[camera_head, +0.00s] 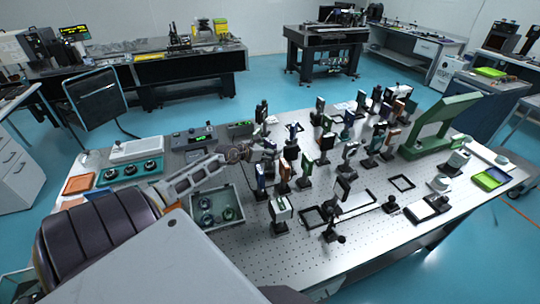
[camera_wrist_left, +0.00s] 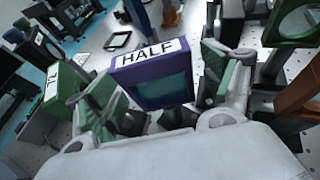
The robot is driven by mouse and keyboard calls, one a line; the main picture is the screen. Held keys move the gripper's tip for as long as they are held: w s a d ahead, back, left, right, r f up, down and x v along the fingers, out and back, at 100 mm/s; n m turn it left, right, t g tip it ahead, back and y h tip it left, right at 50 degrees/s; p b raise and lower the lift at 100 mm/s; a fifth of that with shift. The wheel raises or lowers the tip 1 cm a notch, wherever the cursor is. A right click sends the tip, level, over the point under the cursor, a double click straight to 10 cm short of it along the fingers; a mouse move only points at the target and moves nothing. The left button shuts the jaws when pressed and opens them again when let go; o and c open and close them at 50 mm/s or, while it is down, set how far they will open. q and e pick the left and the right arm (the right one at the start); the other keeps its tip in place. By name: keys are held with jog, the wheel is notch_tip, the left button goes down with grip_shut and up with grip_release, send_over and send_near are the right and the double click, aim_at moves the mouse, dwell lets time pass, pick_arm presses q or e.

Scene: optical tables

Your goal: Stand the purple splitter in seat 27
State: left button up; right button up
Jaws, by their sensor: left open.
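The purple splitter (camera_wrist_left: 152,80) is an upright purple-framed plate with a teal face and a white label reading HALF on its top edge. In the left wrist view it stands between the two green-padded fingers of my left gripper (camera_wrist_left: 163,92). The fingers are open, with a gap visible on the right side; I cannot tell whether the left pad touches it. In the head view my left gripper (camera_head: 243,153) is among the mounts on the left of the perforated table, and I cannot single out the splitter there. Seat 27 cannot be made out by number. My right gripper is not in view.
Several upright optic mounts crowd the perforated table (camera_head: 275,255) around the gripper. A green-framed mount (camera_wrist_left: 62,88) stands close at left in the wrist view. Flat black frames (camera_head: 402,182) lie at the right. A grey tray (camera_head: 240,222) and a large green stand (camera_head: 440,125) flank the mounts.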

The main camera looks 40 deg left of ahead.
pick_arm(q)
grip_shut()
jog(key=shift+r, duration=0.1)
dwell(0.5)
jog(key=shift+r, duration=5)
